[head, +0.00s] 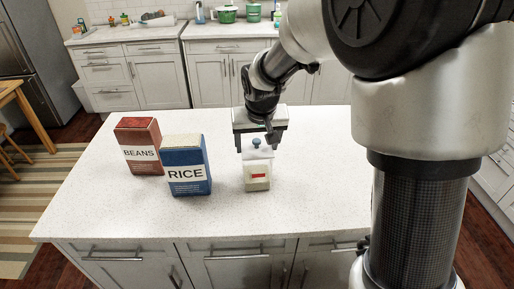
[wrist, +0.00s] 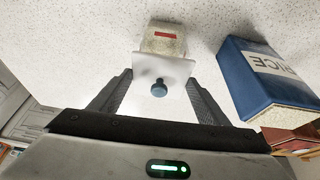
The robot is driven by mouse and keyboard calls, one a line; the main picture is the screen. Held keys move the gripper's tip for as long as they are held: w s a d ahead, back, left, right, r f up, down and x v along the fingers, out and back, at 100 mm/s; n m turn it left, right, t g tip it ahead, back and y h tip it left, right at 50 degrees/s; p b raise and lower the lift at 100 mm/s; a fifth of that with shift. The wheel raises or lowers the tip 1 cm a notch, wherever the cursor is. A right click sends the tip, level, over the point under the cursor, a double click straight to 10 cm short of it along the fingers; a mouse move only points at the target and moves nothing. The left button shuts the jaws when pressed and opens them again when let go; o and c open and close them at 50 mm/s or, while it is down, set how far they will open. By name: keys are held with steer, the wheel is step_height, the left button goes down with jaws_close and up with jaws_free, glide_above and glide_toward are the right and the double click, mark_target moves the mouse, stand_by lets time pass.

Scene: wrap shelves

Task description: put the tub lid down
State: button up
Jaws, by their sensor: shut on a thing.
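The tub lid is a white square plate with a blue knob; it shows in the head view (head: 257,154) and the wrist view (wrist: 172,68). My gripper (head: 257,148) is shut on the lid, with one finger at each side of it, also in the wrist view (wrist: 161,76). The tub (head: 258,183) is pale with a red mark and stands upright on the counter, directly under the lid in the head view. It also shows in the wrist view (wrist: 163,41). I cannot tell whether the lid touches the tub's rim; the tub's opening is hidden.
A blue RICE box (head: 186,165) stands left of the tub, with a red BEANS box (head: 139,146) behind it to the left. The white island counter (head: 315,190) is clear right of the tub and in front. Back counters hold a green pot (head: 227,14).

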mark_target(257, 142)
step_height(257, 142, up, 7)
steer(key=shift+d+r, duration=0.15)
steer(key=shift+r, duration=0.15)
steer(key=shift+m, duration=0.4)
steer(key=s+d+f+b, duration=0.2)
steer(key=d+f+b, duration=0.1)
steer(key=d+f, duration=0.1)
steer(key=s+d+f+b, duration=0.2)
steer(key=d+f+b, duration=0.1)
steer(key=d+f, duration=0.2)
steer(key=s+d+f+b, duration=0.1)
steer(key=d+f+b, duration=0.2)
steer(key=f, duration=0.4)
steer(key=shift+s+d, duration=0.2)
steer(key=shift+d, duration=0.25)
steer(key=shift+s+d, duration=0.2)
steer(key=shift+d, duration=0.25)
steer(key=shift+f+b, duration=0.5)
steer(key=shift+f, duration=1.7)
steer(key=shift+f, duration=0.2)
steer(key=o, duration=1)
steer(key=shift+o, duration=0.2)
